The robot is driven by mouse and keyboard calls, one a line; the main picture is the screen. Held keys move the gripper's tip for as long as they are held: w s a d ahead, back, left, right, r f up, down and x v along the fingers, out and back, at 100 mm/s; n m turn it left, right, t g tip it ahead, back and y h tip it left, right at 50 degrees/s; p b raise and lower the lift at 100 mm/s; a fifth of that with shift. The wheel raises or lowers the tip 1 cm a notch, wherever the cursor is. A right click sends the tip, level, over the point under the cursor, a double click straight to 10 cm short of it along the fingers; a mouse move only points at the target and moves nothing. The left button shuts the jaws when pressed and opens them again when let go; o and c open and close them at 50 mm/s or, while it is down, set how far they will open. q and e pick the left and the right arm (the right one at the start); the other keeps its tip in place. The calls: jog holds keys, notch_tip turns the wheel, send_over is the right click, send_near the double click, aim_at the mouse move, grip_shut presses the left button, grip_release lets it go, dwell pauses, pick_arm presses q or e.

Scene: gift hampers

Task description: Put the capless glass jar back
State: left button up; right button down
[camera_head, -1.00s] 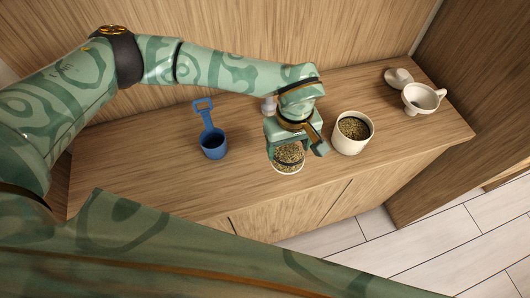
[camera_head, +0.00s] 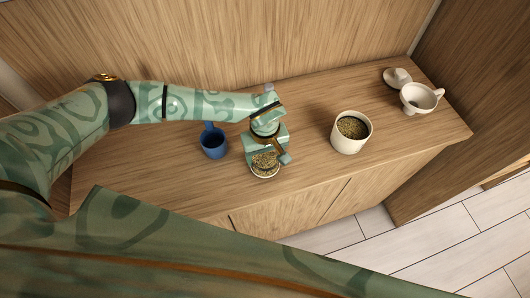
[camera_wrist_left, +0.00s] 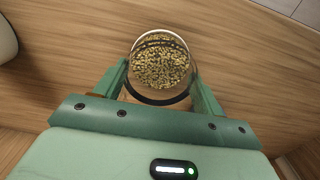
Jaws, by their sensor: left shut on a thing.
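The capless glass jar (camera_head: 265,170) is a round clear jar filled with greenish-brown dried bits, near the front middle of the wooden cabinet top. My left gripper (camera_head: 267,156) is shut on it, with one finger on each side. In the left wrist view the jar (camera_wrist_left: 160,64) sits between the two green fingers (camera_wrist_left: 160,88), its open top facing the camera. I cannot tell whether its base touches the wood. My right gripper does not show.
A blue scoop (camera_head: 213,146) stands just left of the jar. A cream canister (camera_head: 351,134) with similar contents stands to the right. A white funnel-like cup (camera_head: 420,98) and a white lid (camera_head: 397,77) are at the far right. Wood between jar and canister is clear.

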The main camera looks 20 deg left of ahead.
pick_arm(q)
jog(key=shift+f, duration=0.1)
jog(key=o, duration=1.2)
jog(key=shift+c, duration=0.2)
jog(key=shift+r, duration=0.3)
notch_tip(320, 180, up, 12)
jog(key=shift+f, duration=0.2)
